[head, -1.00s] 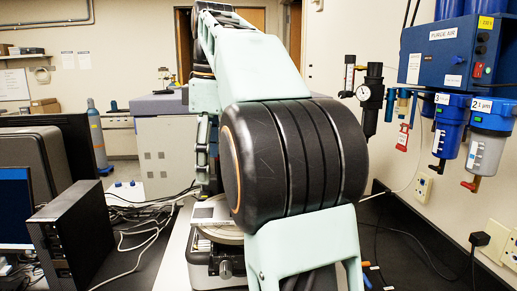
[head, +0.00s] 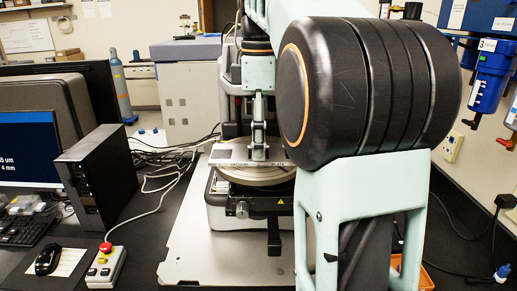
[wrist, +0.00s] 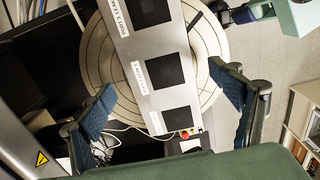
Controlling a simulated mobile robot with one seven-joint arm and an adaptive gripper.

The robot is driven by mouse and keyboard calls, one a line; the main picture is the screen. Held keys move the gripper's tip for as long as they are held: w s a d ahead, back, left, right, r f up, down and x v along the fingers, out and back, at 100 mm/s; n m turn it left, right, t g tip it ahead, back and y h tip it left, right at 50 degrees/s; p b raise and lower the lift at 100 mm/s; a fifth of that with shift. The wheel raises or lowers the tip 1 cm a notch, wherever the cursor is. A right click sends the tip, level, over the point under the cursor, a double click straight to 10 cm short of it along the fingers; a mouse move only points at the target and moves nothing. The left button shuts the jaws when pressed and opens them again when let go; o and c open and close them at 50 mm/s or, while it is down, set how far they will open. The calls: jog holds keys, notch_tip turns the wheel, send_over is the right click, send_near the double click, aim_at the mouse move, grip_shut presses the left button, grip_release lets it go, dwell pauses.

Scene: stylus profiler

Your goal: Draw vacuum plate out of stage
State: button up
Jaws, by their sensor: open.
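The vacuum plate (head: 226,157) is a flat silver strip lying on the round stage (head: 262,178) in the head view. In the wrist view the plate (wrist: 150,88) runs from the top edge down to lower centre, with dark square pads and white labels, across the ringed stage (wrist: 97,55). My gripper (wrist: 165,112) is open, one blue-padded finger on each side of the plate's near part. Gaps show between both fingers and the plate. In the head view my gripper (head: 258,150) is above the stage at the plate; my arm hides the stage's right part.
A black computer tower (head: 92,180) and monitor (head: 30,150) stand left of the instrument. A control box with a red button (head: 106,264) and a mouse (head: 48,258) lie at front left. A dark lever (head: 274,235) sticks out at the stage's front. Blue air filters (head: 490,85) hang at right.

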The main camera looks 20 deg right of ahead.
jog(key=shift+f, duration=0.95)
jog(key=shift+r, duration=0.1)
jog(key=c, duration=2.2)
